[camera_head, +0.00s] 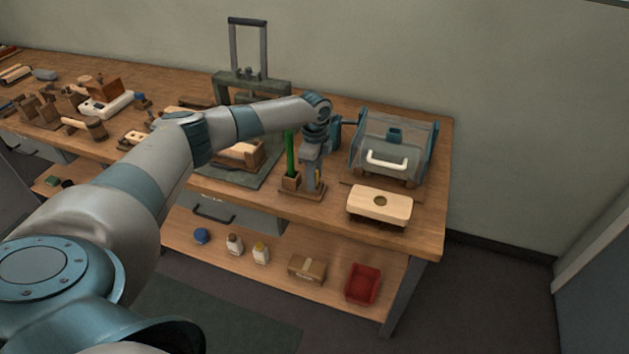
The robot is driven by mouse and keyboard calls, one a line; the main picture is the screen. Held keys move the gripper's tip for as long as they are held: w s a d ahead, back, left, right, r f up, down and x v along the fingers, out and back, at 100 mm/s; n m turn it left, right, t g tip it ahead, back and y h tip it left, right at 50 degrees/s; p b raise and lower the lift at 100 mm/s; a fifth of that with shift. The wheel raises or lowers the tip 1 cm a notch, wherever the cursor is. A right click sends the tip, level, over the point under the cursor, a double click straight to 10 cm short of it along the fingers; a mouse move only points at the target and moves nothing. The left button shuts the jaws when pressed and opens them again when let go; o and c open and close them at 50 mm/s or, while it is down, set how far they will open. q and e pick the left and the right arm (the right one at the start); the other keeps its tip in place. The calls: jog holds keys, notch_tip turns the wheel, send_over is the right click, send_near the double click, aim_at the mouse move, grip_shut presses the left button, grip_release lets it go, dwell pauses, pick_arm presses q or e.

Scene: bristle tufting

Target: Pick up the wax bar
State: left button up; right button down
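My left arm reaches in from the left, and its gripper (311,184) points down over a small wooden stand (301,194) near the front of the bench. The gripper hides much of the stand. I cannot tell whether its fingers are open, shut or touching anything. My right gripper is not in view.
A green upright rod (290,153) stands close left of the gripper. A tall frame (248,50) stands behind. A red bin (363,285) sits on the lower shelf.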

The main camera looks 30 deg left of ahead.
pick_arm(q)
grip_shut()
jog(key=shift+r, duration=0.2)
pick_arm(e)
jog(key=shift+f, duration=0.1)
